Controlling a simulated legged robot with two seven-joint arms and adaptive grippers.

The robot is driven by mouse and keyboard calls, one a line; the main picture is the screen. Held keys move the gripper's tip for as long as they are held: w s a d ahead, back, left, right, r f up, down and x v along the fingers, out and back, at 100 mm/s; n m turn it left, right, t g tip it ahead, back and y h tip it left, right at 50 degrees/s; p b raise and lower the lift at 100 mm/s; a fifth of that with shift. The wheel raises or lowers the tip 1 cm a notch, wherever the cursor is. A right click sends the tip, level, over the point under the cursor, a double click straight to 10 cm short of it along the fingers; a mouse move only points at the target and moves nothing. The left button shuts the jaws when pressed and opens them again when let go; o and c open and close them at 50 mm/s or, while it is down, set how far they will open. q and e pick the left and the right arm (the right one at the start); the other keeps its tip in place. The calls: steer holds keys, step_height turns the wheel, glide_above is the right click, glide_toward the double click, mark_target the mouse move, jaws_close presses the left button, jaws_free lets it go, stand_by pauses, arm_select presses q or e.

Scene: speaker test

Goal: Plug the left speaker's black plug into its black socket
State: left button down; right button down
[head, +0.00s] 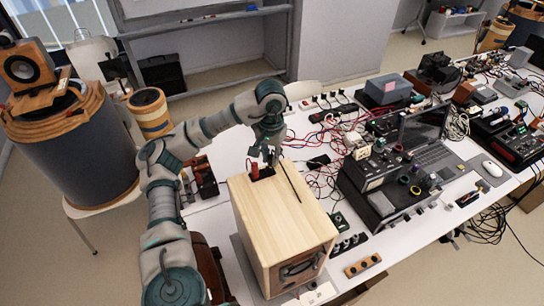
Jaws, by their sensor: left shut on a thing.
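The left speaker (285,222) is a light wooden box on the white table, with its dark round driver facing the front. At the far end of its top are a red plug (255,168) and a dark terminal block (266,173). My left gripper (271,158) is just above that block, shut on a small dark thing that appears to be the black plug. The fingers and the block hide the black socket, and I cannot tell whether plug and socket touch. A thin black line, perhaps the cable, runs over the speaker's top. My right gripper is not in view.
Right of the speaker are tangled red and black wires (325,150), a black instrument (378,190), a laptop (432,152) and a white mouse (492,168). A small wooden block (363,265) lies near the front edge. A large wooden-rimmed drum (75,150) stands at left.

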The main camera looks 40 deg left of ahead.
arm_select(q)
steer(key=shift+a+f, duration=0.1)
steer(key=shift+a, duration=0.15)
steer(key=shift+a+f, duration=0.2)
steer(key=shift+d+f+b, duration=0.2)
steer(key=shift+d+b, duration=0.05)
steer(key=shift+b, duration=0.1)
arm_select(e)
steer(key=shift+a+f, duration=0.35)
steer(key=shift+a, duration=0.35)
arm_select(q)
steer(key=shift+f, duration=0.2)
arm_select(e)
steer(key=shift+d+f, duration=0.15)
arm_select(q)
steer(key=shift+f+b, duration=0.3)
steer(key=shift+b, duration=0.05)
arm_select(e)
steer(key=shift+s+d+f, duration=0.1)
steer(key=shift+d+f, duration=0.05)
arm_select(q)
steer(key=c, duration=1)
jaws_free()
steer(key=shift+r, duration=0.1)
steer(key=shift+r, duration=0.1)
